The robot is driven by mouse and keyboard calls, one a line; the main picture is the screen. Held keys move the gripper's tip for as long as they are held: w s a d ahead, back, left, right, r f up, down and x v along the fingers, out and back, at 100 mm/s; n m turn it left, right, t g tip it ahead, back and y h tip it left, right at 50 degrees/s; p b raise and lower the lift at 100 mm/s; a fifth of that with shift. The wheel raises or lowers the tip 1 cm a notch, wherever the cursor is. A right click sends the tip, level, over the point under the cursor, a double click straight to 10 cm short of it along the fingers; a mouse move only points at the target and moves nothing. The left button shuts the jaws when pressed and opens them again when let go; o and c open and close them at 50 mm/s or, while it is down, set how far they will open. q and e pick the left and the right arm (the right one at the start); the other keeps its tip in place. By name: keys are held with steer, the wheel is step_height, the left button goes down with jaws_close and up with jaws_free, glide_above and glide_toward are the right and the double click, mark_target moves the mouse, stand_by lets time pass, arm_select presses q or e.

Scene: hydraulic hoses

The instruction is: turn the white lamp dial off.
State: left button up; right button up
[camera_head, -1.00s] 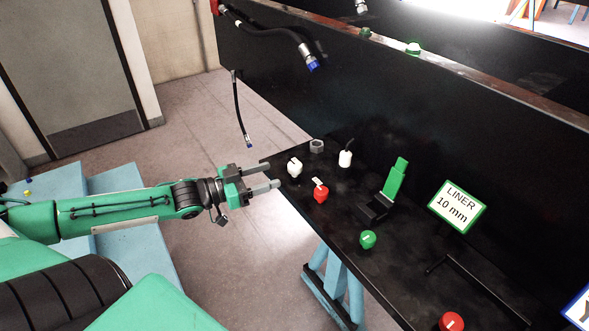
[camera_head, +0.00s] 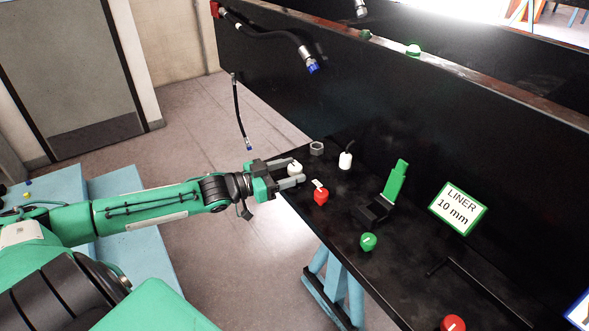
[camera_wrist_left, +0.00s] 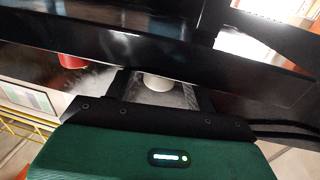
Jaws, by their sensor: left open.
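The white dial (camera_head: 295,168) stands on the black bench top near its left end. My left gripper (camera_head: 296,172) is open, with one finger on the far side of the dial and one on the near side. In the left wrist view the white dial (camera_wrist_left: 157,82) shows between the two dark fingers. I cannot tell whether either finger touches it. The dial's mark is hard to make out. My right gripper is not in view.
A red dial (camera_head: 321,196) stands close to the near finger. A metal nut (camera_head: 317,148), a white piece with a black cable (camera_head: 345,160), a green-levered block (camera_head: 393,184) and a green dial (camera_head: 368,242) stand further right. A black panel (camera_head: 400,110) rises behind.

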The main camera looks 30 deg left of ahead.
arm_select(q)
steer(key=shift+x, duration=0.8)
steer(key=shift+c, duration=0.2)
steer(key=c, duration=0.9)
